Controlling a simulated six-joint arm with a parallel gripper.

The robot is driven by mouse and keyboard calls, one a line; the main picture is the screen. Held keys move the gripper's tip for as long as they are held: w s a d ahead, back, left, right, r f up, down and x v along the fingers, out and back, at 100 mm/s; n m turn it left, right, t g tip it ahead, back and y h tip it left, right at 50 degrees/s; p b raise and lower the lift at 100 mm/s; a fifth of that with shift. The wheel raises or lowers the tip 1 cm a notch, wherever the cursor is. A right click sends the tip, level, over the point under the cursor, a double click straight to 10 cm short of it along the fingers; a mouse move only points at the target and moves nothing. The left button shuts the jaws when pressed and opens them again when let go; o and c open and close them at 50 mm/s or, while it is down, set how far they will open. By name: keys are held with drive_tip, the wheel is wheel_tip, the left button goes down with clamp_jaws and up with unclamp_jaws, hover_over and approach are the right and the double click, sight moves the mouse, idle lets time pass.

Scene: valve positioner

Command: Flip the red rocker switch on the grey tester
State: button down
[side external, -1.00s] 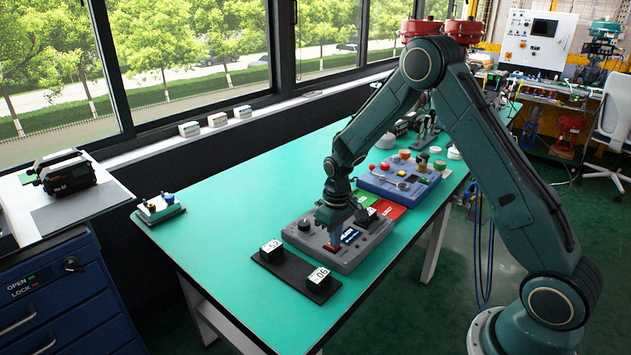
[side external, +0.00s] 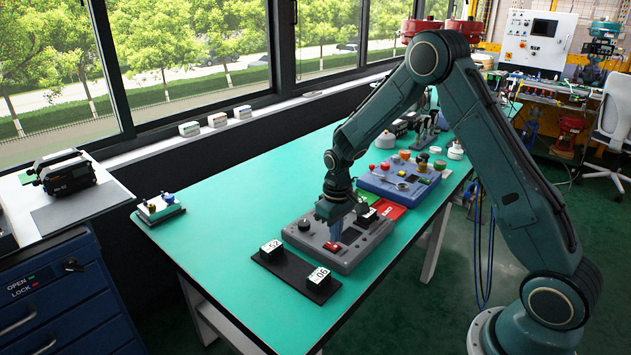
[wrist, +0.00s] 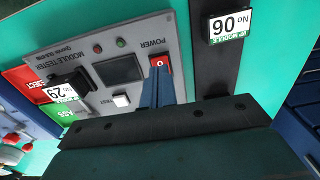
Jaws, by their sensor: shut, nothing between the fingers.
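The grey tester (side external: 361,250) lies on the green bench, and its face fills the upper left of the wrist view (wrist: 75,45). Its red rocker switch (side external: 331,247) sits beside the POWER label, and in the wrist view the switch (wrist: 160,62) shows a white O mark. My gripper (side external: 336,240) is above the tester, pointing down, with its blue fingers together and empty. In the wrist view the fingertips (wrist: 157,80) overlap the lower edge of the switch. I cannot tell whether they touch it.
Module 06 (side external: 319,277) and module 52 (side external: 271,250) sit on a black strip beside the tester. Module 29 (wrist: 65,88) is at the tester's other end, near the red reject area (wrist: 22,80).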

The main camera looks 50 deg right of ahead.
drive_tip(key=shift+r, duration=2.45)
drive_tip(key=shift+r, duration=0.15)
wheel_tip(320, 180, up, 10)
drive_tip(key=t, duration=0.1)
hover_over(335, 247)
drive_tip(key=s+a, duration=0.3)
drive_tip(key=s, duration=0.1)
drive_tip(key=s+a+r+t, duration=0.2)
drive_tip(key=s+r, duration=0.5)
drive_tip(key=s+a+r+t, duration=0.1)
drive_tip(key=s+r, duration=0.1)
drive_tip(key=s, duration=0.6)
drive_tip(key=s+a+r+t, duration=0.1)
drive_tip(key=s+a+r, duration=0.1)
drive_tip(key=s, duration=0.6)
drive_tip(key=shift+a+t, duration=0.25)
drive_tip(key=shift+t, duration=0.05)
